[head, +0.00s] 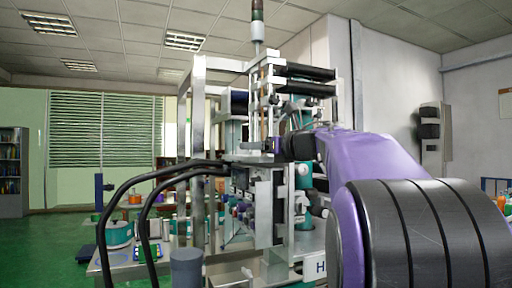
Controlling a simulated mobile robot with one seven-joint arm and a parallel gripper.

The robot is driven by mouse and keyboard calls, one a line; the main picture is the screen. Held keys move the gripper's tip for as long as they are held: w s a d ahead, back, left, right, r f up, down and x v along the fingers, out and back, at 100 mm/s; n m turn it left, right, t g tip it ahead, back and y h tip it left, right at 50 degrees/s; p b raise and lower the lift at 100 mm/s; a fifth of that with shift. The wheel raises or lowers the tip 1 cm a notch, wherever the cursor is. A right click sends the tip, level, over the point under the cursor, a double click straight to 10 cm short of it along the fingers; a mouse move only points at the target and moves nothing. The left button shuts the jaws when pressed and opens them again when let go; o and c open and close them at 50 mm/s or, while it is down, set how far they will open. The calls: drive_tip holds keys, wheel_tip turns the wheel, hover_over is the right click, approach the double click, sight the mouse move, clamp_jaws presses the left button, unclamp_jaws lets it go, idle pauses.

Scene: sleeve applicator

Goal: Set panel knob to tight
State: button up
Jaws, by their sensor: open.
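The sleeve applicator machine (240,160) stands in the middle of the head view, a tall metal frame with black rollers and teal parts. A dark panel-like box (264,200) sits on its front, below the end of my arm. I cannot make out the knob or its setting; it is too small or hidden. My purple arm reaches in from the right. My gripper (279,146) is at its far end, in front of the upper part of the machine. It is open, small and seen from behind, with nothing visible held in it.
Two thick black hoses (150,190) arch out to the left of the machine. A table (115,268) at the lower left holds a teal round container (119,234) and other small items. Green floor (45,245) is clear at the far left. A signal lamp post (257,30) rises on top.

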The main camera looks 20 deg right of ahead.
clamp_jaws()
